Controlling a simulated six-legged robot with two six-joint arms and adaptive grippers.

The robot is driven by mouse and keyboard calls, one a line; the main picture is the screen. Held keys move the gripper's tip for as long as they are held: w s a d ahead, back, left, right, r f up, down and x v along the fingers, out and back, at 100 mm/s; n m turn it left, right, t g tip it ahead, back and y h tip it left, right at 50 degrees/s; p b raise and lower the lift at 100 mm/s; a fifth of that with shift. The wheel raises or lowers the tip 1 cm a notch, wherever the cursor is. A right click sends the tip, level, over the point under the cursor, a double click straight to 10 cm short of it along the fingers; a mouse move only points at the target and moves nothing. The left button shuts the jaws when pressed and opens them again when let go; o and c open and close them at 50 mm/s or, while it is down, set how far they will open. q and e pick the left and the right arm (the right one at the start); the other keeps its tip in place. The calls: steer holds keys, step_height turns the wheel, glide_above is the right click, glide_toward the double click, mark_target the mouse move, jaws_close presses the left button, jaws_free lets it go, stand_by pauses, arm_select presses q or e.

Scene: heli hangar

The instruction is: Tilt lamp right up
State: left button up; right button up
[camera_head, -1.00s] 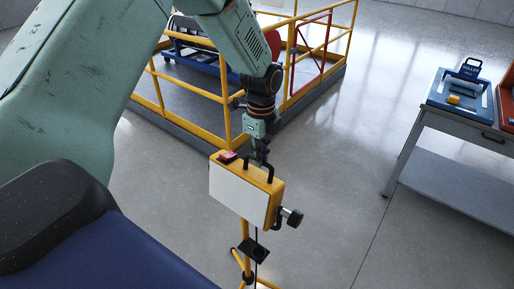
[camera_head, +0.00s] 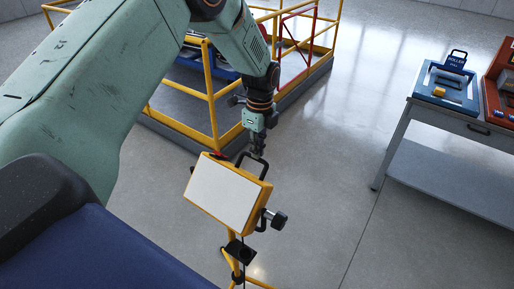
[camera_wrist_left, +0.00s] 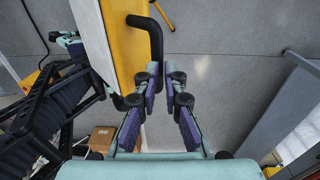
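The lamp (camera_head: 226,194) has a white panel in a yellow frame, a black handle at its top edge and a dark knob (camera_head: 278,220) at its right side. It stands on a yellow stand (camera_head: 237,262), and its panel faces partly upward. My left gripper (camera_head: 259,155) is at the black handle. In the left wrist view the fingertips (camera_wrist_left: 163,68) are close together with a narrow gap, beside or over the black handle (camera_wrist_left: 155,42). One finger hides part of the handle, so I cannot tell whether they grip it. My right gripper is not in view.
A yellow railing (camera_head: 212,95) round a platform stands behind the lamp. A grey workbench (camera_head: 455,125) at the right carries a blue tray (camera_head: 447,88) and an orange case (camera_head: 497,95). The floor between lamp and bench is clear.

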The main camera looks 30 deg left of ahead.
arm_select(q)
steer(key=shift+o, duration=0.7)
steer(key=shift+s+r, duration=0.1)
steer(key=shift+s, duration=0.1)
steer(key=shift+o, duration=1.4)
steer(key=shift+w+f, duration=0.15)
steer(key=shift+f, duration=0.05)
step_height(320, 180, up, 12)
steer(key=shift+w, duration=0.45)
steer(key=shift+w+f, duration=0.1)
